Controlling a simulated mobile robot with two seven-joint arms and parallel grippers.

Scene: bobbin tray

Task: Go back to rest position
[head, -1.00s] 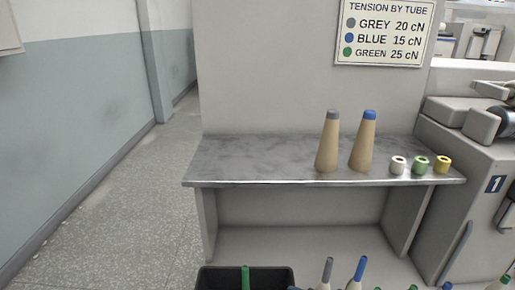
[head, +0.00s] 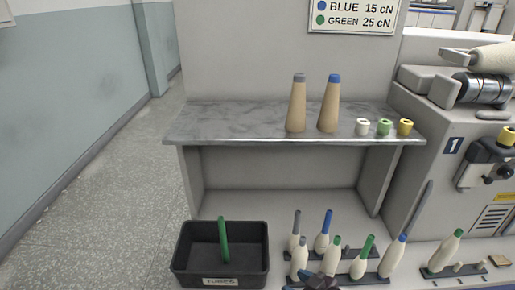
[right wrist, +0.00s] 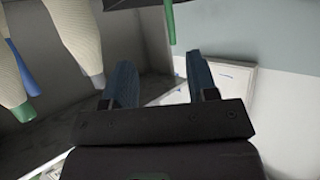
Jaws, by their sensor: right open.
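My right gripper (right wrist: 162,82) is open in the right wrist view, with nothing between its two fingers. A dark part of my right gripper (head: 318,282) seems to show at the bottom edge of the head view, in front of the bobbins. A black tray (head: 188,266), labelled for tubes, stands left of it with a green tube (head: 224,240) leaning inside. The green tube (right wrist: 168,22) also hangs into the top of the right wrist view, apart from the fingers. My left gripper is not in view.
Several wound bobbins with grey, blue and green tips, such as a blue-tipped one (head: 392,257), stand close to my right gripper. Two tan cones (head: 297,108) (head: 329,108) and small white, green and yellow rolls sit on the shelf (head: 230,122). A machine (head: 445,125) stands right.

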